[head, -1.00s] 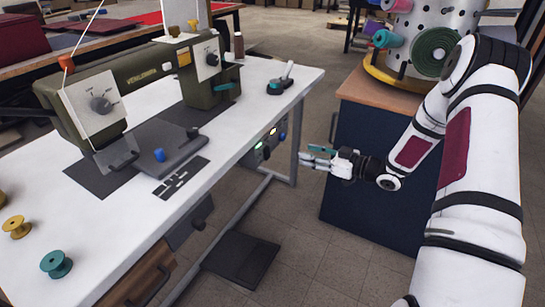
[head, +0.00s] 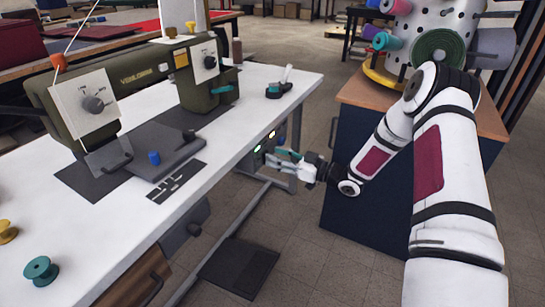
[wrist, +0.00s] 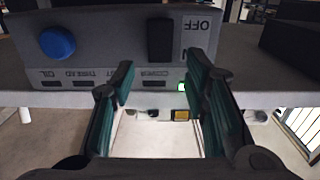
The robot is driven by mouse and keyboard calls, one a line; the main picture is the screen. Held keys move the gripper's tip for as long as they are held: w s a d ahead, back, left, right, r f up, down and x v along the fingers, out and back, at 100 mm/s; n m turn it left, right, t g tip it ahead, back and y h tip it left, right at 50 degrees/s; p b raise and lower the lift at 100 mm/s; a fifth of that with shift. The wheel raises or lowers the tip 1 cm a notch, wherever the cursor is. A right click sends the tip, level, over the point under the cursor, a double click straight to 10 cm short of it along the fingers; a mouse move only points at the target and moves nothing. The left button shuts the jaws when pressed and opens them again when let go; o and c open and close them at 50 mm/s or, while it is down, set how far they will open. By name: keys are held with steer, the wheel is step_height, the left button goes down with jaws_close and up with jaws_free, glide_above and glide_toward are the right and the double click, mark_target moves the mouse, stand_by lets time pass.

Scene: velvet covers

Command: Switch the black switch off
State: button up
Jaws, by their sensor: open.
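The black switch (wrist: 160,40) is a dark upright rocker on the grey control box (wrist: 105,35) in the wrist view, beside an upside-down OFF label (wrist: 197,38). In the head view the box is under the table's right edge, mostly hidden by the table and my gripper. My gripper (head: 279,160) is beside the box there. In the wrist view my gripper (wrist: 162,72) is open and empty, its teal-padded fingers apart, with the switch ahead, above the gap between the tips. I cannot tell whether the tips touch the box.
A blue round button (wrist: 57,43) is left of the switch. A green light (wrist: 182,87) and an amber light (wrist: 181,115) glow below. The white table (head: 215,140) carries a green sewing machine (head: 145,80). A dark blue cabinet (head: 365,200) stands right of my gripper.

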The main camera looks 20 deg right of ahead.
steer(key=shift+x, duration=1.1)
jaws_close()
steer(key=b, duration=0.2)
steer(key=f+t+y+b, duration=0.1)
steer(key=b, duration=0.1)
steer(key=shift+s+d+t+y, duration=0.15)
steer(key=shift+d+t+y, duration=0.05)
steer(key=shift+t+y, duration=0.1)
steer(key=shift+b, duration=0.3)
steer(key=shift+r, duration=0.1)
jaws_free()
